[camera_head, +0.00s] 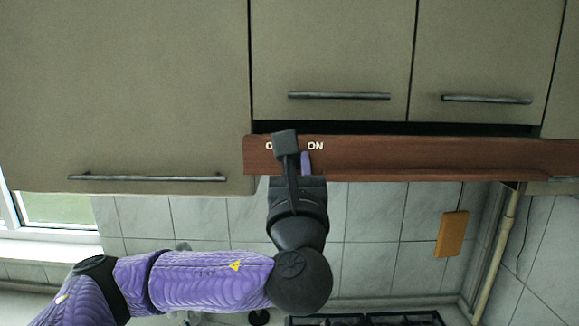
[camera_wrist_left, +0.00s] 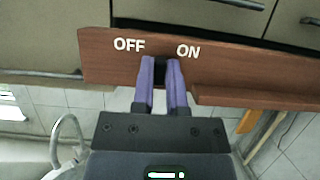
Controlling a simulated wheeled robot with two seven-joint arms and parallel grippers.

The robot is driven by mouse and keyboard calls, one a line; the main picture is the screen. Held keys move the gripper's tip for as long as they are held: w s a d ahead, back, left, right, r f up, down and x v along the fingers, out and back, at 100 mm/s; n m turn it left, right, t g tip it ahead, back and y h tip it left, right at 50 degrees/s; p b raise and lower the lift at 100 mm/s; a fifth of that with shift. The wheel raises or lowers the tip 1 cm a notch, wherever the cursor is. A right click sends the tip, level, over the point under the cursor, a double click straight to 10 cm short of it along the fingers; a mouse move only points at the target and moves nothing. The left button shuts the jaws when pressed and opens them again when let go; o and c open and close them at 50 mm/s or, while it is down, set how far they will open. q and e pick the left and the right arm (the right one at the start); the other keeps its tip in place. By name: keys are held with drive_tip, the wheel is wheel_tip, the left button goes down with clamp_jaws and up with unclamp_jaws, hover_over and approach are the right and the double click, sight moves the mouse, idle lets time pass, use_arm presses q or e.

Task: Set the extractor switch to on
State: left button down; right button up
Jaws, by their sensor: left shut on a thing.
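The extractor switch (camera_wrist_left: 160,72) is a small dark piece on the brown wooden hood panel (camera_wrist_left: 100,50). It sits below and between the white OFF label (camera_wrist_left: 129,44) and the ON label (camera_wrist_left: 189,50). My left gripper (camera_wrist_left: 160,75) has its two purple fingers on either side of the switch, shut on it. In the head view the left gripper (camera_head: 303,162) reaches up to the panel, left of and below the ON label (camera_head: 315,146). My wrist hides most of the OFF label and the switch there. My right gripper is not in view.
Beige cupboards with bar handles (camera_head: 338,96) hang above the panel. A tiled wall (camera_head: 375,215) lies below, with an orange board (camera_head: 452,233) and a pale pipe (camera_head: 497,243) at right. A black hob (camera_head: 370,319) shows at the bottom edge.

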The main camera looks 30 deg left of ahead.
use_arm(q)
drive_tip(key=shift+w+d, duration=0.25)
drive_tip(key=shift+d, duration=0.2)
drive_tip(key=c, duration=0.9)
unclamp_jaws()
drive_tip(key=shift+s+a, duration=0.15)
drive_tip(key=shift+a, duration=0.05)
drive_tip(key=shift+o, duration=1.3)
drive_tip(key=shift+d, duration=0.15)
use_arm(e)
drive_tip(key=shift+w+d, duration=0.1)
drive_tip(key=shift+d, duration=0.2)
use_arm(q)
drive_tip(key=b+v, duration=0.9)
drive_tip(key=b, duration=0.5)
drive_tip(key=shift+s+f, duration=0.25)
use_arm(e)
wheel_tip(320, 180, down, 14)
use_arm(q)
drive_tip(key=shift+d, duration=0.15)
